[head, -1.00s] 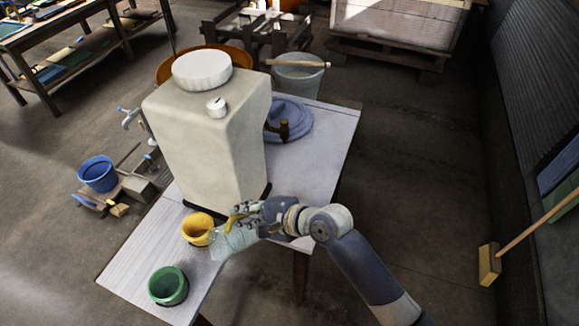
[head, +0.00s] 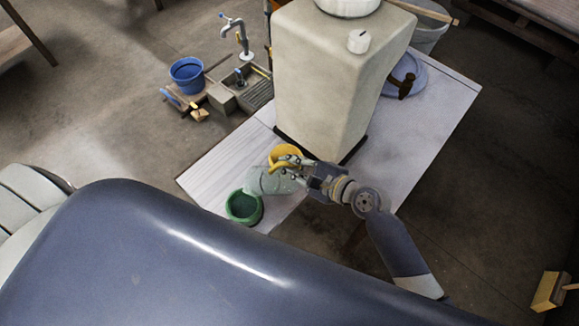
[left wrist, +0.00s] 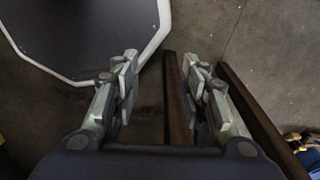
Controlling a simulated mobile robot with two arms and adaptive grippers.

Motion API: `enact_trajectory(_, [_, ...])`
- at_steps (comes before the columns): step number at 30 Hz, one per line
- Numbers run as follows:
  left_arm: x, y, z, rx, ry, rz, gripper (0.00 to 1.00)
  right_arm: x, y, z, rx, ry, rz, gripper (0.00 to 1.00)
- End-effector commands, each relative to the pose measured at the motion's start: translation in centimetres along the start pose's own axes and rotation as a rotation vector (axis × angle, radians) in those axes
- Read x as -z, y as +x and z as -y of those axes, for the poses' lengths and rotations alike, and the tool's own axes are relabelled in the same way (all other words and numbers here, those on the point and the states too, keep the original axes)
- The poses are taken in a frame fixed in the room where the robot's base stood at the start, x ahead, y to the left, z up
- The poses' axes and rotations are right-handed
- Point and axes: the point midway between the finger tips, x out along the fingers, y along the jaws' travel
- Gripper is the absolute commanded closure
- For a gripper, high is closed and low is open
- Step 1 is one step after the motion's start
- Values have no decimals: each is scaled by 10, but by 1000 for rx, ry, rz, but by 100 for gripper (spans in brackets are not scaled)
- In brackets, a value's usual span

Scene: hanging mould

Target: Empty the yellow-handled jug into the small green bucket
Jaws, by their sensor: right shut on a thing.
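The clear jug (head: 268,182) has a yellow handle, and my right gripper (head: 301,170) is shut on it. The small green bucket (head: 244,207) stands on the front end of the pale table. I cannot tell how much liquid is in the jug or bucket. My left gripper (left wrist: 160,68) shows in the left wrist view, its fingers apart with nothing between them. The left gripper is not in the head view.
A blue bucket (head: 187,75) and a tap (head: 236,36) are at back left.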

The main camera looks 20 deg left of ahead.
Motion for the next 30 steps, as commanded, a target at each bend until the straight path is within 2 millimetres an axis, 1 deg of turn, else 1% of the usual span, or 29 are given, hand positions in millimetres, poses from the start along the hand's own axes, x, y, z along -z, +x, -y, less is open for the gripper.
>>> enact_trajectory(1, [-2, 13, 3, 4, 0, 2, 60, 6, 2, -3, 2, 21, 15, 100])
enact_trajectory(6, [-4, 33, 20, 23, 1, 2, 60, 8, 1, 0, 3, 101, 66, 100])
enact_trajectory(10, [-2, 49, 27, 32, -2, -1, 60, 10, 0, 0, 2, 162, 105, 100])
enact_trajectory(16, [-3, 73, 26, 31, -3, -4, 60, 14, -2, 3, 4, 261, 167, 100])
enact_trajectory(25, [-3, 109, 15, 17, -4, -9, 60, 21, -4, 6, 6, 419, 267, 100])
enact_trajectory(30, [-4, 129, 13, 15, -2, -9, 60, 24, -5, 8, 7, 515, 327, 100])
